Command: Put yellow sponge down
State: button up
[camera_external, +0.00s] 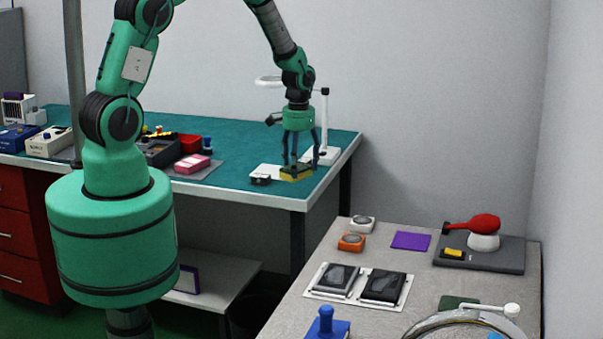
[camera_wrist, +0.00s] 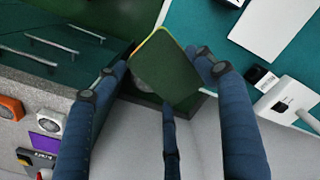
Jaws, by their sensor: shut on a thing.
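The yellow sponge (camera_external: 298,173) has a dark green face and is between the fingers of my gripper (camera_external: 302,160), at the front right part of the teal table (camera_external: 222,186). In the wrist view the dark green face of the sponge (camera_wrist: 165,68) fills the space between my blue fingers (camera_wrist: 160,74), and a thin yellow edge shows at its upper left. My gripper is shut on it. I cannot tell whether its underside touches the tabletop.
A white stand with a ring (camera_external: 325,120) is close to my gripper. A pink block (camera_external: 192,163) and red bin (camera_external: 189,143) are further left.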

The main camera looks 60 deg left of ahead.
jog(key=s+a+n, duration=0.4)
jog(key=s+a, duration=0.9)
jog(key=a, duration=0.5)
jog(key=shift+f+n+b, duration=0.25)
jog(key=shift+n+b, duration=0.15)
jog(key=shift+a, duration=0.15)
jog(key=w+a, duration=0.3)
jog(key=w, duration=0.1)
jog(key=w+a+f, duration=0.1)
jog(key=w+a, duration=0.2)
jog(key=w, duration=0.1)
jog(key=w+a, duration=0.3)
jog(key=w, duration=0.1)
jog(key=shift+w+a+f, duration=0.2)
jog(key=shift+w+f, duration=0.1)
jog(key=shift+w, duration=0.1)
jog(key=shift+f+p, duration=0.35)
jog(key=shift+f, duration=1.35)
jog(key=shift+f, duration=0.2)
jog(key=o, duration=0.7)
